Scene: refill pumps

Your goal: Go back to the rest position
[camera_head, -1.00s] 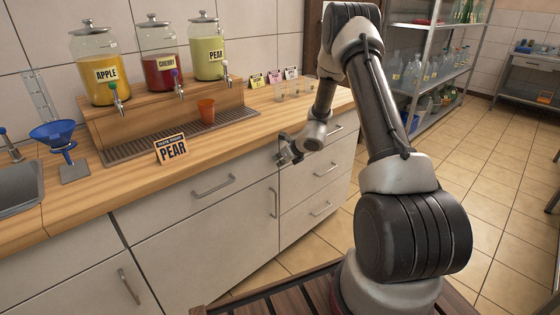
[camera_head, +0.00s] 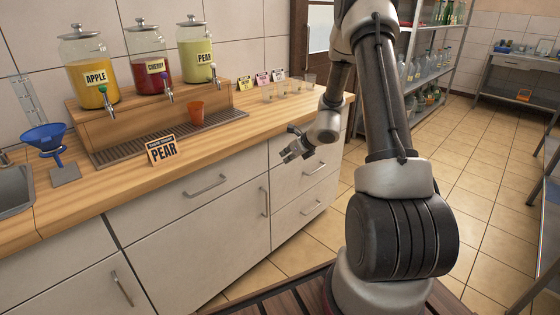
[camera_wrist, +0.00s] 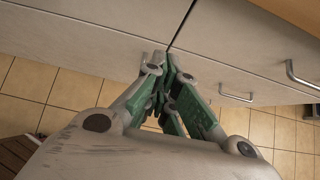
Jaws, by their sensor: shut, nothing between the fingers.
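My gripper (camera_head: 290,153) is in front of the counter's drawer fronts, below the worktop edge and apart from it. In the wrist view my gripper (camera_wrist: 166,80) has its green-sided fingers together, with nothing between them. An orange cup (camera_head: 196,114) stands on the drip tray (camera_head: 133,150) under the juice dispensers. The dispensers are apple (camera_head: 92,97), cherry (camera_head: 153,85) and pear (camera_head: 200,72), left to right. A sign reading PEAR (camera_head: 163,151) stands at the front of the worktop.
A blue funnel on a stand (camera_head: 47,138) and a sink (camera_head: 14,190) are at the left. Small clear glasses (camera_head: 283,87) and small cards (camera_head: 262,78) stand at the counter's right end. A shelf rack (camera_head: 425,75) stands behind my arm. The tiled floor (camera_head: 480,190) at right is clear.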

